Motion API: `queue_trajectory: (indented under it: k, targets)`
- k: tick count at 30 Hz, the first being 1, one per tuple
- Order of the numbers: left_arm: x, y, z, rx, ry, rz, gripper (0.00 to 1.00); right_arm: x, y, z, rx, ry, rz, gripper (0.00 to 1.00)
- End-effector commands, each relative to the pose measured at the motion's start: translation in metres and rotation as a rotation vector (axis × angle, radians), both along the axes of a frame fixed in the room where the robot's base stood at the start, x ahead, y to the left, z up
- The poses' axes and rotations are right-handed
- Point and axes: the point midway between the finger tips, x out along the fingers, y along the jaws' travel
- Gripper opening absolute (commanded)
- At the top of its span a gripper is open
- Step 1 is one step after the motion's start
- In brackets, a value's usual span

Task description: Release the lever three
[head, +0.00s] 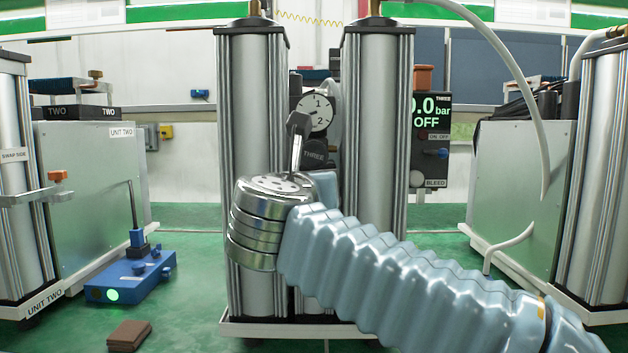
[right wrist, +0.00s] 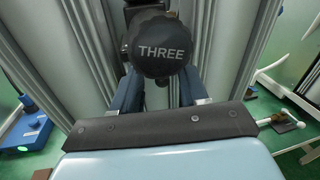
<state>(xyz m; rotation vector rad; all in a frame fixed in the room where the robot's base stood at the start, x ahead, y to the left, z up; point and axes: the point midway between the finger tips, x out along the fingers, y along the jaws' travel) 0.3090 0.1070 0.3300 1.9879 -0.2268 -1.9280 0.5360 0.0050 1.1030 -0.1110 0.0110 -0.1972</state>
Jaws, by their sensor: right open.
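Lever three shows as a dark round knob marked THREE (head: 314,152) below the dial, between the two middle columns. In the right wrist view the same knob (right wrist: 160,48) is large and near the top centre. My right gripper (right wrist: 158,82) is open, with one dark finger on each side of the knob's lower part. I cannot tell whether either finger touches it. In the head view my right arm's pale blue sleeve comes in from the lower right, and the fingers are mostly hidden. My left gripper is not in view.
Silver columns stand left (head: 252,120) and right (head: 376,130) of the knob, close to the gripper. A dial (head: 317,112) sits above it. A panel (head: 431,135) reads 0.0 bar OFF. A blue box (head: 130,277) with a green light lies on the floor at left.

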Motion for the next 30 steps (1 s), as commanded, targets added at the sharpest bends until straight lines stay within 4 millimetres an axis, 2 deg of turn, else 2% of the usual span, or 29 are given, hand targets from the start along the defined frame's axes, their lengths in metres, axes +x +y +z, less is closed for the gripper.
queue_trajectory:
  k: [2,10,16,24,30]
  targets:
    - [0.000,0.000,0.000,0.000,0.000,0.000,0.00,0.000,0.000,0.000,0.000,0.000,0.000,0.42]
    - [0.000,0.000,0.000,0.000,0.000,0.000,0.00,0.000,0.000,0.000,0.000,0.000,0.000,0.01]
    - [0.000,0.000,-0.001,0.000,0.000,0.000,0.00,0.000,-0.002,-0.001,-0.032,0.000,0.000,0.00]
    - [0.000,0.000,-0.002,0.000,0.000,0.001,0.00,0.000,-0.016,0.003,-0.375,0.001,-0.001,0.00]
    - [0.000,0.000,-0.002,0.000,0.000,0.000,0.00,-0.001,-0.017,0.004,-0.429,0.000,-0.001,0.00]
